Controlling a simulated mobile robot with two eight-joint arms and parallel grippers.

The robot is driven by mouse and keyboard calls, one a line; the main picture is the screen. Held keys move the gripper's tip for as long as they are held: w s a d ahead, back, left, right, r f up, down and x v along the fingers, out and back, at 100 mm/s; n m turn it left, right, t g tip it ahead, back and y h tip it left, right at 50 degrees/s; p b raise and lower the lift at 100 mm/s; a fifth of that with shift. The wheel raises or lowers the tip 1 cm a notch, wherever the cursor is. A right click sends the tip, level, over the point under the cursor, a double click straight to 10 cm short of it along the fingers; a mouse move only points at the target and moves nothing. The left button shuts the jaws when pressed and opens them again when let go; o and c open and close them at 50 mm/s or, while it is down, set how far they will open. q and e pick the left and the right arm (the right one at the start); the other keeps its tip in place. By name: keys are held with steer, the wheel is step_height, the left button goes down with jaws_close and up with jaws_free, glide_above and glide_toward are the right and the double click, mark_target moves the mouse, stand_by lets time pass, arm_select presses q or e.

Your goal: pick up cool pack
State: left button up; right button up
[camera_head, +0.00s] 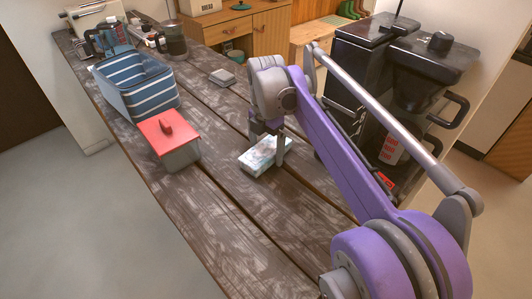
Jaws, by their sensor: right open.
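The cool pack (256,160) appears to be the small pale blue and white patterned packet lying flat on the dark plank table (215,215), near the middle of the view. My right gripper (269,146) points down at the packet's far side, with its jaws open. One finger stands in front of the packet's right end and the other is near its far edge. I cannot tell whether the fingers touch it. The gripper and arm hide part of the packet's surroundings. My left gripper is not in view.
A red-lidded grey box (180,157) stands to the left, with a blue striped basket (148,98) behind it. A small grey object (222,77) lies farther back. A dark coffee machine (363,65) stands at the right. The table's front left is clear.

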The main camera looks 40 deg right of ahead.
steer(key=shift+c, duration=0.3)
steer(key=c, duration=1.5)
steer(key=shift+r, duration=0.1)
